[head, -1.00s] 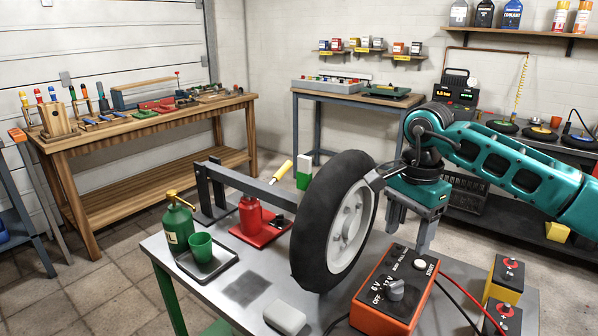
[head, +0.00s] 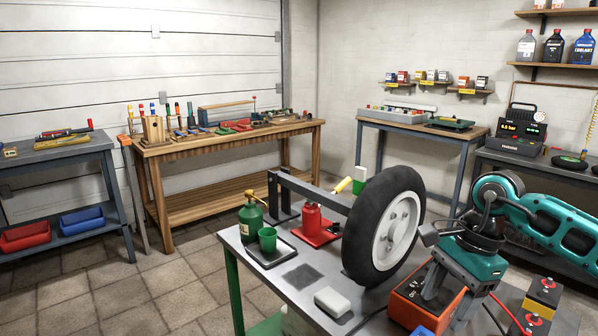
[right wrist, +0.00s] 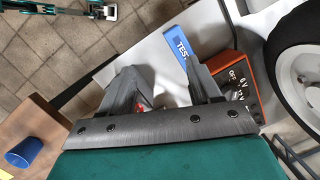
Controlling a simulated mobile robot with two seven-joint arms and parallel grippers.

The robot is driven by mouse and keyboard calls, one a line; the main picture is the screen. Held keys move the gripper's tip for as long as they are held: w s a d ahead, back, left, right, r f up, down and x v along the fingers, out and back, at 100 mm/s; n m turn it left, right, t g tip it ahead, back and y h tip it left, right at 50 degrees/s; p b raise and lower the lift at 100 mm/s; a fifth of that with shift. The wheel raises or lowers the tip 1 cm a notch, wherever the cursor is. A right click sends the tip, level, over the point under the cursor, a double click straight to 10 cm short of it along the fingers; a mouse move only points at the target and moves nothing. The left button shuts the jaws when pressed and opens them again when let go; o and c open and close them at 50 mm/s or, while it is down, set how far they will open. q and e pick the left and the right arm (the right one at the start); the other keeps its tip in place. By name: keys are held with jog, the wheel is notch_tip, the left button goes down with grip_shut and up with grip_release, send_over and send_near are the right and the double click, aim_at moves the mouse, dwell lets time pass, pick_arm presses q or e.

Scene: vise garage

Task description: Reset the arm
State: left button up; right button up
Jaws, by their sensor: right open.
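My right arm reaches in from the right in the head view. Its right gripper (head: 455,292) points down in front of the orange charger box (head: 410,302), right of the black-tyred wheel (head: 362,228). In the right wrist view, my right gripper (right wrist: 168,84) has its two grey fingers apart with nothing held between them. Whether the fingers touch either cannot be told.
Batteries (head: 541,297) stand at the right. A wooden bench (head: 220,145) is behind; floor at left is clear.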

jog(key=s+a+r+m+t+y+p, duration=0.1)
jog(key=s+a+m+y, duration=0.2)
jog(key=a+m+y, duration=0.65)
jog(key=s+a+r+m+t+y+p, duration=0.1)
jog(key=s+a+m+t+y, duration=0.15)
jog(key=a+m+y, duration=0.7)
jog(key=w+d+f+m+t+h+p, duration=0.1)
jog(key=d+f+m+t+h, duration=0.15)
jog(key=m+t+h, duration=0.55)
jog(key=w+d+f+m+t+h, duration=0.1)
jog(key=f+m+t+h, duration=0.3)
jog(key=m, duration=0.8)
pick_arm(q)
jog(key=r, duration=0.1)
jog(key=a+r+p, duration=0.1)
jog(key=shift+a+r, duration=0.25)
jog(key=shift+r, duration=0.15)
pick_arm(e)
jog(key=s+d+f+m+g+h, duration=0.2)
jog(key=s+d+f+m+h, duration=0.1)
jog(key=s+f+m, duration=0.3)
jog(key=s+d+f+m+g+h, duration=0.2)
jog(key=s+d+f+m+h, duration=0.2)
jog(key=f+m, duration=0.6)
jog(key=s+d+f, duration=0.1)
jog(key=s+d, duration=0.1)
jog(key=shift+s+d+h, duration=0.15)
jog(key=shift+s+h, duration=0.15)
jog(key=shift+s, duration=0.1)
